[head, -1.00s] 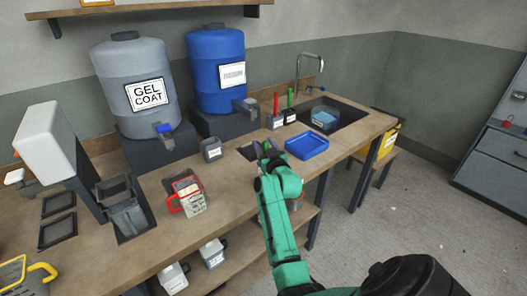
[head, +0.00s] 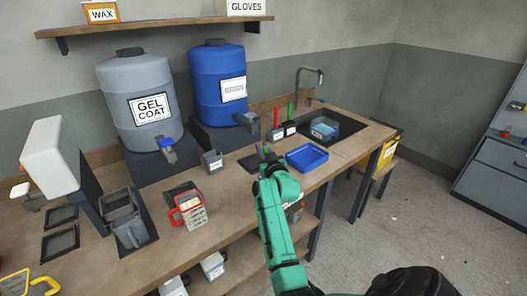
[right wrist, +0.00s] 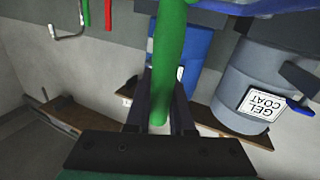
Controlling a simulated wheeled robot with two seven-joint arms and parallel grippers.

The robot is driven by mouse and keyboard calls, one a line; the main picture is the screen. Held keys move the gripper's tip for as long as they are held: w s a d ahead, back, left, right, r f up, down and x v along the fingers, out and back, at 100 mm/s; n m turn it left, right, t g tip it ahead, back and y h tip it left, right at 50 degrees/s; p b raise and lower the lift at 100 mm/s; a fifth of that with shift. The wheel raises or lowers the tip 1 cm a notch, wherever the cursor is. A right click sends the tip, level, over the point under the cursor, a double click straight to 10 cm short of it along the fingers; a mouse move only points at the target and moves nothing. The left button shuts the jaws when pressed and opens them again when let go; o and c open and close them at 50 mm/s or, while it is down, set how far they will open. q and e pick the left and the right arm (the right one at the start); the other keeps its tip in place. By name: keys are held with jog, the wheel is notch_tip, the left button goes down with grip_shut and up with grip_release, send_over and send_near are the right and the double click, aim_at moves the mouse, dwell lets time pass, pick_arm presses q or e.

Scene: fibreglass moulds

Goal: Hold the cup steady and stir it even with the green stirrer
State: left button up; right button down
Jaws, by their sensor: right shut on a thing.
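My right gripper (head: 265,153) is over the bench in front of the blue drum. In the right wrist view its fingers (right wrist: 164,88) are shut on a green stirrer (right wrist: 170,48), which runs up out of the top of the picture. Only a small green bit of it shows in the head view. A clear cup with a red handle (head: 191,211) stands upright on the bench, left of my right arm and apart from it. Another cup with a yellow handle (head: 22,284) is cut off at the lower left. My left gripper is out of view.
Red and green sticks (head: 290,111) stand in small dark holders beside the sink. A blue tray (head: 307,157) lies right of my gripper. A small grey container (head: 213,161) stands left of it. The gel coat drum (head: 143,105) and blue drum (head: 217,75) stand behind.

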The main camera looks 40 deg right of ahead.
notch_tip(320, 180, up, 8)
jog(key=w+p, duration=0.1)
jog(key=p, duration=0.4)
jog(key=shift+w+p, duration=0.2)
jog(key=shift+p, duration=0.2)
jog(key=shift+f, duration=0.1)
